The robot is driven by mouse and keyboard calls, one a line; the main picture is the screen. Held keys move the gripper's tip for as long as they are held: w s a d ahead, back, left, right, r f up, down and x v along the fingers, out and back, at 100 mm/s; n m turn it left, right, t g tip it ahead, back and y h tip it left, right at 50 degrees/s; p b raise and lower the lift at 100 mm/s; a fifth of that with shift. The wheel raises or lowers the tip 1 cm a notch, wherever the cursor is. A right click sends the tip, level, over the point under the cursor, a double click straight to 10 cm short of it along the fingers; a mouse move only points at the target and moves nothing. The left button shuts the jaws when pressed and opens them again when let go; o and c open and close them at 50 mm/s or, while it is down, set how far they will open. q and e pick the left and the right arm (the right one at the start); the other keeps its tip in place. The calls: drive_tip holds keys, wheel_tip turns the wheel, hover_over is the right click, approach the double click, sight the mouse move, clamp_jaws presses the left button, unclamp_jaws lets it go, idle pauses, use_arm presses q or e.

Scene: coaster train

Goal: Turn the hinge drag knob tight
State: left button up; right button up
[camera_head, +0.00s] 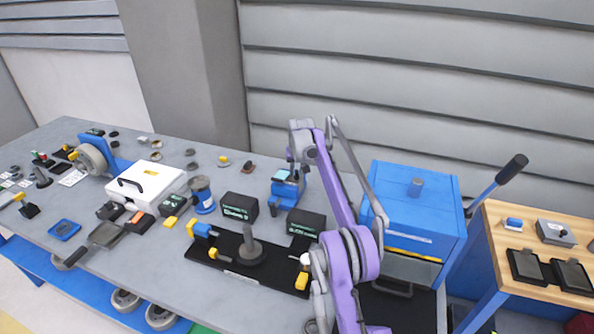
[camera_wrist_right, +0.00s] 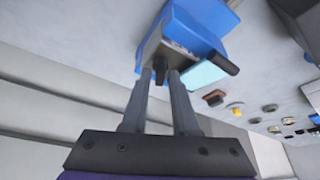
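A small blue device (camera_head: 287,190) with a grey part and a light-blue plate stands on the grey bench, near its back edge. In the right wrist view, the blue device (camera_wrist_right: 200,28) fills the top middle. A small dark knob (camera_wrist_right: 160,72) sticks out from its grey block. My right gripper (camera_wrist_right: 161,84) has its two grey fingers on either side of this knob, with the tips close to the block. I cannot tell whether the fingers press on it. In the head view the right gripper (camera_head: 294,168) is down at the device, partly hidden. My left gripper is out of view.
A blue cabinet (camera_head: 415,200) stands to the right, with a black-tipped lever (camera_head: 513,168) beside it. Black blocks (camera_head: 240,206) and a dark plate with a post (camera_head: 250,246) lie in front of the device. A white box (camera_head: 150,184) stands left.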

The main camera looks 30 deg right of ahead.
clamp_jaws()
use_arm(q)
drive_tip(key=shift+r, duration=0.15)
use_arm(e)
drive_tip(key=shift+a+r+m+h+p, duration=0.15)
drive_tip(key=shift+m+h+p, duration=0.3)
drive_tip(key=shift+m, duration=0.45)
drive_tip(key=shift+w+m+g+h+p, duration=0.15)
drive_tip(key=shift+m+g+h+p, duration=0.3)
drive_tip(key=shift+m, duration=0.75)
drive_tip(key=shift+m+g, duration=0.35)
drive_tip(key=shift+m, duration=0.85)
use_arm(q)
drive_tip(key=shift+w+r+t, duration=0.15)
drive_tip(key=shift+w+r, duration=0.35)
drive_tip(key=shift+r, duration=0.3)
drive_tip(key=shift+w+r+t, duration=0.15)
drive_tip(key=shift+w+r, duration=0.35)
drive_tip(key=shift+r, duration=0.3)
use_arm(e)
drive_tip(key=shift+m+g+h, duration=0.4)
drive_tip(key=shift+m, duration=0.8)
